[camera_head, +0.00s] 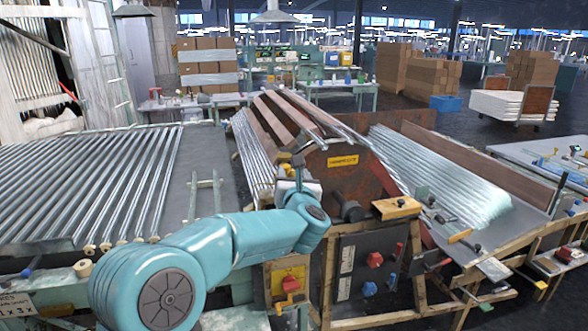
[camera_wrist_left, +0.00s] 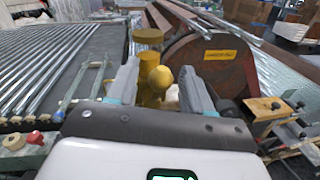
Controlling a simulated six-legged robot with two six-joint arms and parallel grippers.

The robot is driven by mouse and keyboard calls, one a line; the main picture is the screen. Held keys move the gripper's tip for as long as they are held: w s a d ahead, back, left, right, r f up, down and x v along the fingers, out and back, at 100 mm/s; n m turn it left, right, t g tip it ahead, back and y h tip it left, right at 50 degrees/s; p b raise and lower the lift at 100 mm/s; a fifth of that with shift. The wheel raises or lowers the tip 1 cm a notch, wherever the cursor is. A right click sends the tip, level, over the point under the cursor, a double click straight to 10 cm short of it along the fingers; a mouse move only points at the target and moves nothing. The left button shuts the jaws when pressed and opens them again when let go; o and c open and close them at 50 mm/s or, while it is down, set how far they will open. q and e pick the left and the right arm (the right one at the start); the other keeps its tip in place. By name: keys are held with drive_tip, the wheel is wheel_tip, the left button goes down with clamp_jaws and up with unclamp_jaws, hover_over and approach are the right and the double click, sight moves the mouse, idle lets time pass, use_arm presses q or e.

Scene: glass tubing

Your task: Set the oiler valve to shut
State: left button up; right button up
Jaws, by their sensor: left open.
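The oiler shows in the left wrist view as a brass body (camera_wrist_left: 151,97) with an amber, jar-like top (camera_wrist_left: 148,39). A rounded brass knob (camera_wrist_left: 160,77) faces the camera in front of the body. My left gripper (camera_wrist_left: 162,86) is open, with one finger on each side of the knob. I see gaps beside the knob, but cannot tell whether either finger touches it. In the head view my left gripper (camera_head: 298,178) is at the rusty machine's left end, and the oiler is mostly hidden there. The valve's setting cannot be read. My right gripper is not in view.
A rusty machine housing (camera_head: 345,163) with a yellow label stands just right of the gripper. A roller bed of metal tubes (camera_head: 95,180) lies left. Below are a panel with a red knob (camera_head: 375,259) and a red switch on yellow (camera_head: 290,284). Glass tubing (camera_head: 445,175) lies right.

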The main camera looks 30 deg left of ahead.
use_arm(q)
drive_tip(key=shift+w+a, duration=0.25)
drive_tip(key=shift+d, duration=0.1)
clamp_jaws()
drive_tip(key=shift+w, duration=0.1)
